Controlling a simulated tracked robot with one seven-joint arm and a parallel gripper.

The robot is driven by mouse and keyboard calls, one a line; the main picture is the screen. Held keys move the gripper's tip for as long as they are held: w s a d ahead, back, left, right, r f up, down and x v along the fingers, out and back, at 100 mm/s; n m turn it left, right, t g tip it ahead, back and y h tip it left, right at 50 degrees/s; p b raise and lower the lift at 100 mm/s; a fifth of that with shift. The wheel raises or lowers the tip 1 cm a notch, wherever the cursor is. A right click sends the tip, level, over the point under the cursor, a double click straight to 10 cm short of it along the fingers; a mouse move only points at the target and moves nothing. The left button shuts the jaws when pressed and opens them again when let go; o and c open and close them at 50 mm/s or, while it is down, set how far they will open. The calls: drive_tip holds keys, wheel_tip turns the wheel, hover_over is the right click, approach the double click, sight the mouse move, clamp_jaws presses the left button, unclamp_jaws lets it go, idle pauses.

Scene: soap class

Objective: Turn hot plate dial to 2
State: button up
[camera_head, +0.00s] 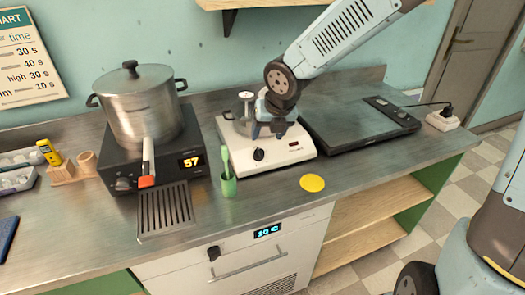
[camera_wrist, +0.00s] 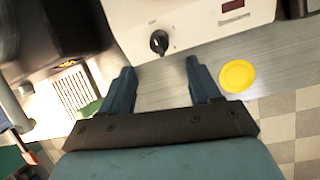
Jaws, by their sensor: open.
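A white hot plate (camera_head: 275,160) stands on the metal counter under my gripper (camera_head: 267,134). Its black dial (camera_head: 259,154) is on the front face. In the wrist view, the dial (camera_wrist: 159,42) has a light pointer mark, and its scale is too small to read. My gripper (camera_wrist: 160,68) is open and empty. Its two fingers point toward the front face, and the dial appears just beyond the gap between them, apart from both. A small metal vessel (camera_head: 246,103) on the hot plate is partly hidden by my gripper.
Left, a large lidded pot (camera_head: 140,105) sits on a black unit (camera_head: 190,162) showing 57. A green cup (camera_head: 229,187) stands close to the hot plate's front left. A yellow disc (camera_head: 312,183) lies at the front right. A dark flat device (camera_head: 355,120) is to the right.

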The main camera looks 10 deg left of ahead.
sight(261, 152)
drive_tip(key=shift+x, duration=5.1)
drive_tip(key=shift+d, duration=0.1)
drive_tip(key=c, duration=1)
